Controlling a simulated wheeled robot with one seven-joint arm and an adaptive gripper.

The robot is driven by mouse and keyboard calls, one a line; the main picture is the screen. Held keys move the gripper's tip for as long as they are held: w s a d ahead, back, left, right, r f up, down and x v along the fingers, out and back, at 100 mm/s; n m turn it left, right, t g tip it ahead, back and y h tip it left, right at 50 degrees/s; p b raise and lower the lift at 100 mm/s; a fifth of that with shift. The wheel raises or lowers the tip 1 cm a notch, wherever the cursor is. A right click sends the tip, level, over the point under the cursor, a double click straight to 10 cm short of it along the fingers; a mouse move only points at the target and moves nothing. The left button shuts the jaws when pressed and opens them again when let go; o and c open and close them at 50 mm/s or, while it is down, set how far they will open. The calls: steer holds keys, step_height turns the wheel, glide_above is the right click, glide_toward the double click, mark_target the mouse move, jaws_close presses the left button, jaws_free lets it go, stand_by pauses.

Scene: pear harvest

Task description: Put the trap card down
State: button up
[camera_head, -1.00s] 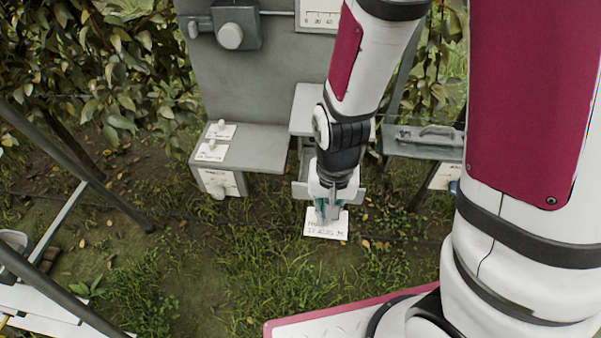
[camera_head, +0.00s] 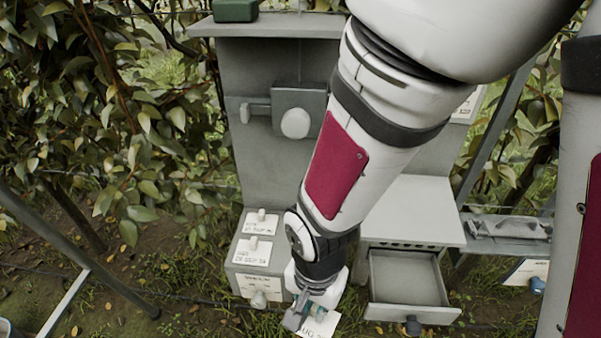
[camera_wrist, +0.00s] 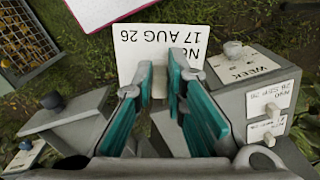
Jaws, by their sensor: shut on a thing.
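My gripper (camera_head: 310,312) is shut on the trap card (camera_head: 322,325), a white printed card. In the wrist view the card (camera_wrist: 145,40) reads "17 AUG 26" upside down, and the teal fingers (camera_wrist: 160,85) close on its pale knob. The card is held in the air, at the front right of a grey box (camera_head: 238,232). Two other white cards with pale knobs lie on that box, the rear card (camera_head: 262,226) and the front card (camera_head: 252,252). The lower part of the held card is cut off in the head view.
An open, empty-looking drawer (camera_head: 405,280) with a dark knob sits right of the box, under a grey shelf (camera_head: 415,205). The upright grey panel (camera_head: 262,175) stands behind. A crate (camera_wrist: 30,45) shows in the wrist view's upper left. Foliage flanks the left side.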

steer(key=w, duration=0.6)
steer(key=w+f, duration=0.1)
steer(key=w, duration=0.6)
steer(key=w+f, duration=0.1)
steer(key=w, duration=0.5)
steer(key=shift+w+d+f, duration=0.25)
steer(key=shift+w+d, duration=0.05)
step_height(320, 180, down, 4)
steer(key=shift+r+p, duration=0.25)
steer(key=shift+p, duration=0.2)
steer(key=shift+w+f, duration=0.25)
steer(key=shift+f, duration=0.25)
steer(key=o, duration=0.7)
steer(key=shift+f, duration=0.15)
steer(key=shift+o, duration=0.2)
step_height(320, 180, up, 12)
steer(key=b, duration=0.1)
steer(key=shift+r, duration=0.2)
